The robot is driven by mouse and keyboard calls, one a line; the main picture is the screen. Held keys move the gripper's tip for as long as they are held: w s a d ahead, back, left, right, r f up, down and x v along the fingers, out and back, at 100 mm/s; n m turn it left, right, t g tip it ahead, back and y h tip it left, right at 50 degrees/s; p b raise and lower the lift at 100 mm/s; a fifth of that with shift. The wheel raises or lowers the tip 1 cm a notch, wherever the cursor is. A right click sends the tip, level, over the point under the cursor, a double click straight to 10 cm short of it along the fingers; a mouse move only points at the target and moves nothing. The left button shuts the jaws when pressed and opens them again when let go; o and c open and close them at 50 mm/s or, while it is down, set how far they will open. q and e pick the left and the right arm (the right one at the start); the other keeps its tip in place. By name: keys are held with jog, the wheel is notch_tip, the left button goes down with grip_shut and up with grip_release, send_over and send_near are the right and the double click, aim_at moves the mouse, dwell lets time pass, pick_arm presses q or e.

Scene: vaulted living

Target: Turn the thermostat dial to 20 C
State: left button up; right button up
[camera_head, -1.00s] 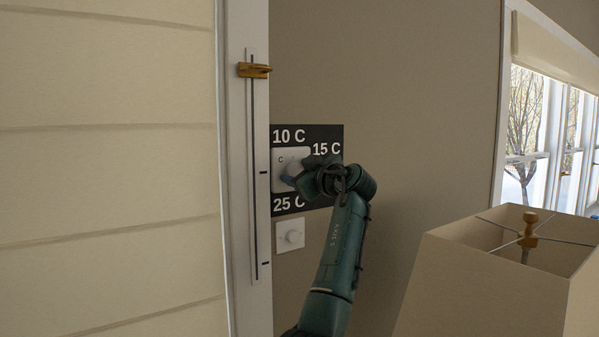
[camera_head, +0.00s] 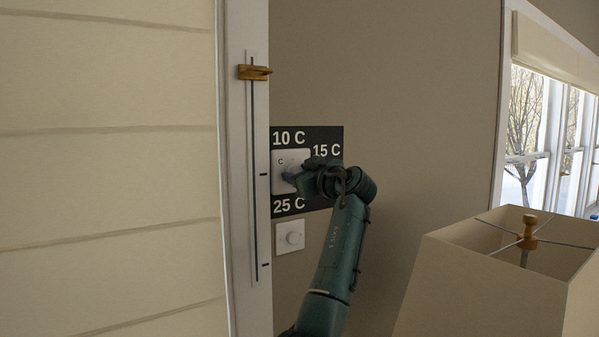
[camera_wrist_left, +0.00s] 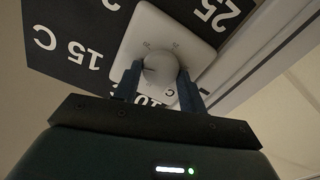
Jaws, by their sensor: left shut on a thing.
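The thermostat (camera_head: 281,186) is a white plate on a dark panel (camera_head: 333,133) with white labels; 10 C, 15 C and 25 C are readable in the head view. In the left wrist view the thermostat plate (camera_wrist_left: 198,42) shows tilted, with the round dial (camera_wrist_left: 160,68) at its middle. My left gripper (camera_wrist_left: 160,80) is shut on the dial, one finger on each side. In the head view my left gripper (camera_head: 290,178) covers most of the dial and the 20 C label. The dial's pointer cannot be made out. My right gripper is not in view.
A small white wall plate with a round knob (camera_head: 290,237) sits below the panel. A slider track with a brass handle (camera_head: 254,72) runs down the white trim at left. A lampshade (camera_head: 490,285) stands at lower right, near my left arm.

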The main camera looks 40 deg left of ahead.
pick_arm(q)
jog(key=m+p, duration=0.1)
jog(key=m, duration=0.2)
jog(key=shift+r+m, duration=0.1)
jog(key=shift+m, duration=0.3)
jog(key=shift+w+m+p, duration=0.1)
jog(key=shift+m+p, duration=0.4)
jog(key=shift+m, duration=0.4)
jog(key=shift+m+p, duration=0.35)
jog(key=shift+m, duration=0.95)
jog(key=shift+m+p, duration=0.45)
jog(key=shift+m, duration=0.15)
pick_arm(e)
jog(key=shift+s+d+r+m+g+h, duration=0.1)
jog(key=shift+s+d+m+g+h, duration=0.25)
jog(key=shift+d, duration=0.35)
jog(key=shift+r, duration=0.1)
pick_arm(q)
jog(key=o, duration=0.7)
jog(key=shift+o, duration=1.3)
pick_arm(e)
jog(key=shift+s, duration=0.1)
pick_arm(q)
jog(key=shift+d, duration=0.1)
